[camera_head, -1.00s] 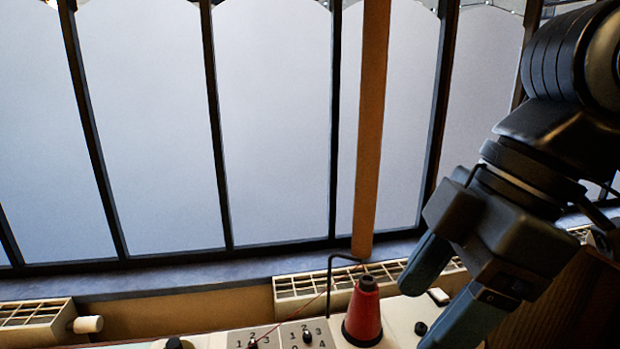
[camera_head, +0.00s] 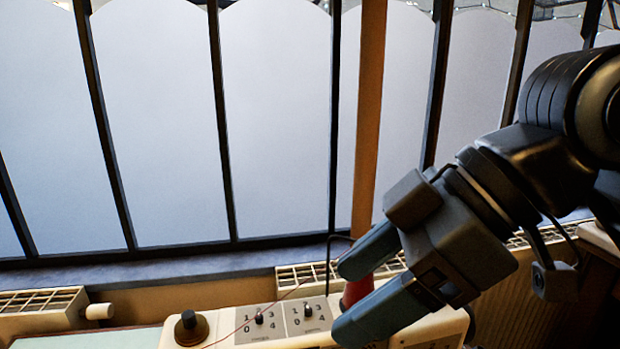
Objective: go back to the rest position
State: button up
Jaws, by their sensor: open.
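My gripper (camera_head: 350,297) is at the lower right of the view, its two blue-grey fingers spread apart and pointing down and left. The fingers pass in front of a red cone of thread (camera_head: 357,291) on a cream machine (camera_head: 222,326), hiding much of the cone. I cannot tell how far the fingers are from the cone. I see nothing held between the fingers.
The cream machine carries two numbered dials (camera_head: 283,321) and a dark knob (camera_head: 188,327). Radiators (camera_head: 38,303) stand below a dark window sill (camera_head: 160,277). Tall frosted windows (camera_head: 275,130) and a wooden post (camera_head: 368,120) rise behind. A greenish surface (camera_head: 90,339) lies at lower left.

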jog(key=w+a+r+m+t+y, duration=0.2)
jog(key=a+r+m+t+y, duration=0.1)
jog(key=a+y, duration=0.3)
jog(key=s+d+f+m+t+h, duration=0.3)
jog(key=d+f+m+t+h, duration=0.25)
jog(key=f+m, duration=0.35)
jog(key=s+d+f+m+t+h, duration=0.35)
jog(key=d+f+m+t, duration=0.3)
jog(key=f+m, duration=0.3)
jog(key=s+d+f+n+h, duration=0.1)
jog(key=s+d+f, duration=0.1)
jog(key=s, duration=0.6)
jog(key=s+d+f+n+g+h, duration=0.1)
jog(key=s+d+f+n+h, duration=0.1)
jog(key=s+d, duration=0.3)
jog(key=s+d+f+n+h, duration=0.2)
jog(key=s+d, duration=0.1)
jog(key=s, duration=0.7)
jog(key=shift+s+d+f+g, duration=0.15)
jog(key=shift+s+d+g, duration=0.15)
jog(key=shift+d, duration=0.1)
